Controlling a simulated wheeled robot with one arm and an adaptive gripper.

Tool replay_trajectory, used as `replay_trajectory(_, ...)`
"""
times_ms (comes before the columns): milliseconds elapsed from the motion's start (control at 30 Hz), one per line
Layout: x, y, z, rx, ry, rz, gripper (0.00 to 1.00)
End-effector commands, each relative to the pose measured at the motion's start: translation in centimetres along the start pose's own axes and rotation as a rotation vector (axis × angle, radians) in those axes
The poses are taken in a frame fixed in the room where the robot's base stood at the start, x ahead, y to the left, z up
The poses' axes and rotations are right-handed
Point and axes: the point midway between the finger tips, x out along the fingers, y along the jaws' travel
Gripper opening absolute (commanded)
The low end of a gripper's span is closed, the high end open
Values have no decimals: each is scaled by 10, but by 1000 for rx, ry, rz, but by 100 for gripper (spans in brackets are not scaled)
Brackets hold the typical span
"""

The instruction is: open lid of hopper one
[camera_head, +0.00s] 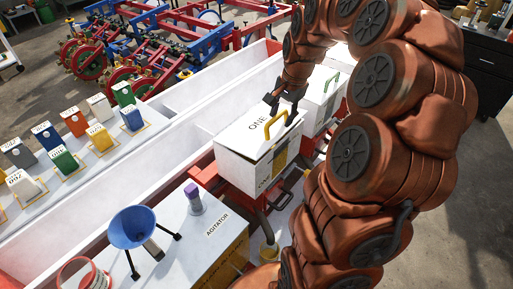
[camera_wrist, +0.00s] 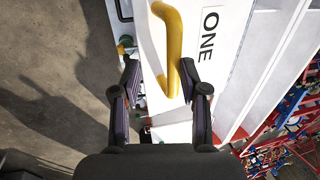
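Hopper one (camera_head: 240,170) is a white box with a white lid (camera_head: 239,140) marked ONE and a yellow handle (camera_head: 268,131) on top. The lid looks shut on the box. My gripper (camera_head: 285,101) is just above the lid, at the far side of the handle. In the wrist view my gripper (camera_wrist: 160,80) is open, its two dark fingers apart. The yellow handle (camera_wrist: 174,35) reaches in between the fingertips there, with the lid (camera_wrist: 218,65) behind. I cannot tell whether a finger touches the handle.
A bench marked AGITATOR (camera_head: 225,243) carries a blue funnel (camera_head: 136,226) and a purple-capped bottle (camera_head: 194,200) in front. Several coloured cartons stand at the left. My arm fills the right.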

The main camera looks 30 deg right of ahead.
Motion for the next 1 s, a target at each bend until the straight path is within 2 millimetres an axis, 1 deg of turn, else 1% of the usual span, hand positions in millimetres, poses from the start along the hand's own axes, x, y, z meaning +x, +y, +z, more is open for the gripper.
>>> replay_trajectory(200,-23,0,-2,0,5,-5,41)
replay_trajectory(467,-47,-1,1,-5,3,-5,41)
replay_trajectory(667,-44,-1,21,-71,-11,10,41)
replay_trajectory(867,-42,-2,46,-158,-23,23,41)
replay_trajectory(1000,-40,0,69,-235,-35,35,41)
